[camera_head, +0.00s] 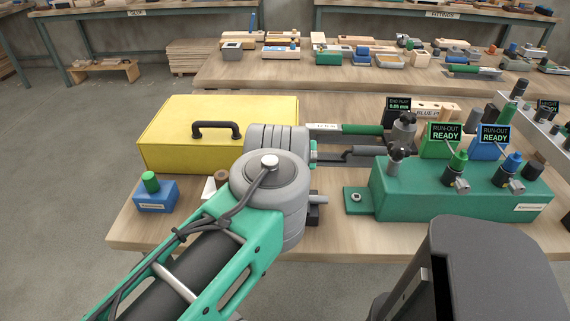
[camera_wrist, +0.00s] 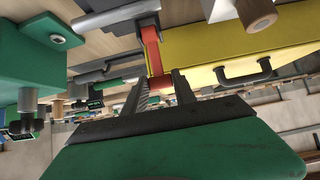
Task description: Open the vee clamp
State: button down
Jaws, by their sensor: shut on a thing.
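The vee clamp appears to be the grey part with a red lever (camera_wrist: 152,50) in the wrist view. The lever is a red bar that runs down from the grey body (camera_wrist: 115,14) to its end. My gripper (camera_wrist: 160,88) has one dark finger on each side of the lever's lower end and is shut on it. The wrist picture is turned over, so which way the lever points in the room is hard to tell. In the head view my arm's grey wrist hides the gripper, the lever and most of the clamp.
A yellow case (camera_head: 215,129) with a black handle stands left of my wrist. A green fixture (camera_head: 450,194) with several knobs stands to the right, and run-out displays (camera_head: 445,133) stand behind it. A blue block (camera_head: 155,196) with a green knob sits at the front left.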

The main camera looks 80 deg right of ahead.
jog(key=shift+s+a+f+h+b, duration=0.2)
jog(key=shift+h+b, duration=0.1)
jog(key=shift+b, duration=0.3)
jog(key=shift+s+a+h+b, duration=0.15)
jog(key=shift+a+h+b, duration=0.25)
jog(key=shift+h+b, duration=0.2)
jog(key=shift+w+a+r+t, duration=0.2)
jog(key=shift+r+t, duration=0.05)
jog(key=shift+t, duration=0.05)
